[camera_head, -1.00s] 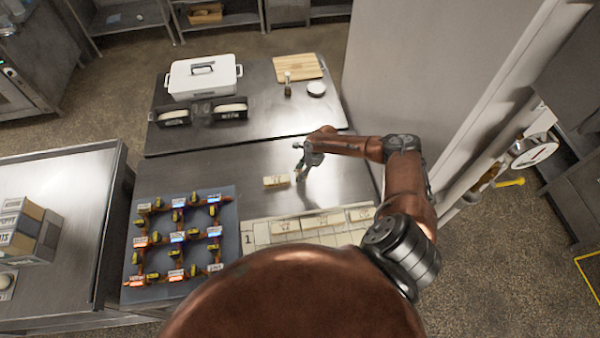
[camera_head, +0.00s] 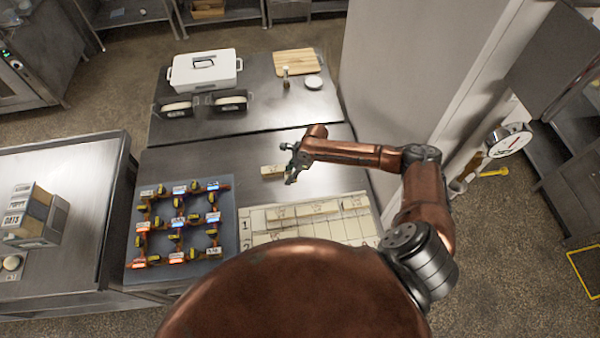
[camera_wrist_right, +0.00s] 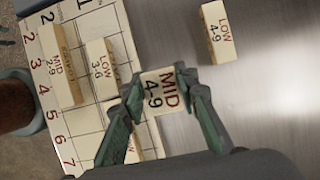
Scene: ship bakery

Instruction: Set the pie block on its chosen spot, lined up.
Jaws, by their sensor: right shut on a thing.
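My right gripper (camera_head: 291,174) is shut on a cream block marked MID 4-9 (camera_wrist_right: 160,92), which shows between its fingertips in the right wrist view. A second cream block marked LOW 4-9 (camera_wrist_right: 218,33) lies on the metal table beside it; it also shows in the head view (camera_head: 271,171). The numbered grid board (camera_head: 262,238) lies nearer me, with several blocks along its far part, among them MID 2-9 (camera_wrist_right: 58,65) and LOW 3-6 (camera_wrist_right: 102,68). Another block (camera_wrist_right: 150,138) is partly hidden by the gripper. I cannot tell which is the pie block. My left gripper is out of view.
A dark tray (camera_head: 231,199) with orange frames and yellow clips lies left of the board. A white lidded pan (camera_head: 205,72), two dark holders, a wooden board (camera_head: 297,62) and a small bottle stand on the far table. A pale wall (camera_head: 410,90) rises at right.

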